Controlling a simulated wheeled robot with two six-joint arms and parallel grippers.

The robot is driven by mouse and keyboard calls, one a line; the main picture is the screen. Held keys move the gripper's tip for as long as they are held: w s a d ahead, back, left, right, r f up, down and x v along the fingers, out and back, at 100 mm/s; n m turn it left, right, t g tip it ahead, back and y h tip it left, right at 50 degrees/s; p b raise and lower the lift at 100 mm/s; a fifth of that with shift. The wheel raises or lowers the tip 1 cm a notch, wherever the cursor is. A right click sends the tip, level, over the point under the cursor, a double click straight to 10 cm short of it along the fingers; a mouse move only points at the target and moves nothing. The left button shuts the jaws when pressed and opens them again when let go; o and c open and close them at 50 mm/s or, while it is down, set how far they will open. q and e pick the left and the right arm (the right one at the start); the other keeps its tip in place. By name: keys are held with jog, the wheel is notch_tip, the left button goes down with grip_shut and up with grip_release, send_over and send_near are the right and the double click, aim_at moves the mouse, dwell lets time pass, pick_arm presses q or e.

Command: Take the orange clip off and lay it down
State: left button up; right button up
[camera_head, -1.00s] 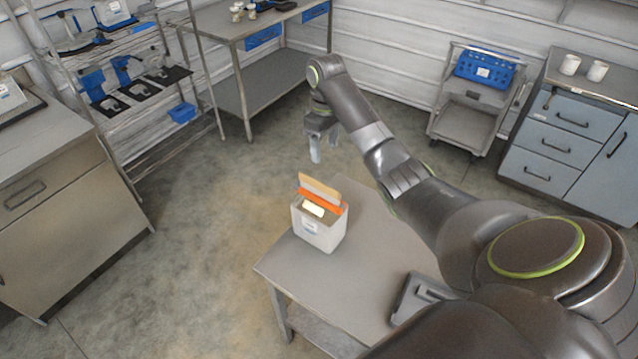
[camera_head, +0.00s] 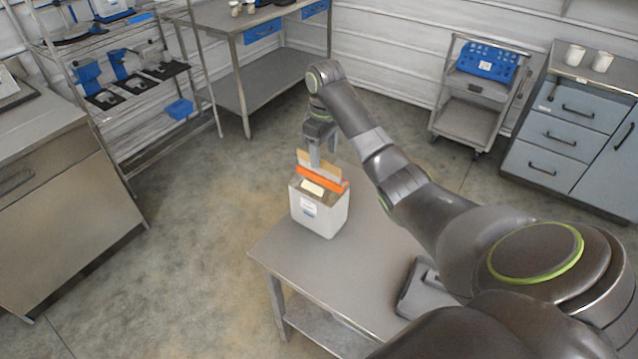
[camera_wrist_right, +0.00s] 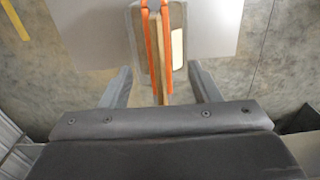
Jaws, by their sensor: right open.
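In the right wrist view the orange clip (camera_wrist_right: 147,48) shows as two long bars, one on each side of the tan bag edge. My right gripper (camera_head: 322,150) is open just behind and above the bag. In the right wrist view its fingers (camera_wrist_right: 160,88) stand apart on both sides of the bag's near end, touching nothing that I can see. My left gripper is not in view.
The table top (camera_head: 290,262) is bare at the front and left of the bin. A dark grey device (camera_head: 425,290) lies at the table's right. A cart with a blue crate (camera_head: 487,59), a drawer cabinet (camera_head: 565,130) and shelves stand farther off.

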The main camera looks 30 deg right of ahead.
aim_at(324, 163)
notch_tip(324, 163, down, 2)
jog(key=shift+f, duration=0.4)
notch_tip(324, 163, down, 4)
jog(key=shift+r+p, duration=0.25)
jog(key=shift+p, duration=0.5)
jog(key=shift+w+f, duration=0.1)
jog(key=shift+f, duration=0.4)
jog(key=c, duration=1.1)
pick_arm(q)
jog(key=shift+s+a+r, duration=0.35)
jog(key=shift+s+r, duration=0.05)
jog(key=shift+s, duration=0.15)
pick_arm(e)
jog(key=shift+o, duration=0.2)
jog(key=shift+r, duration=0.1)
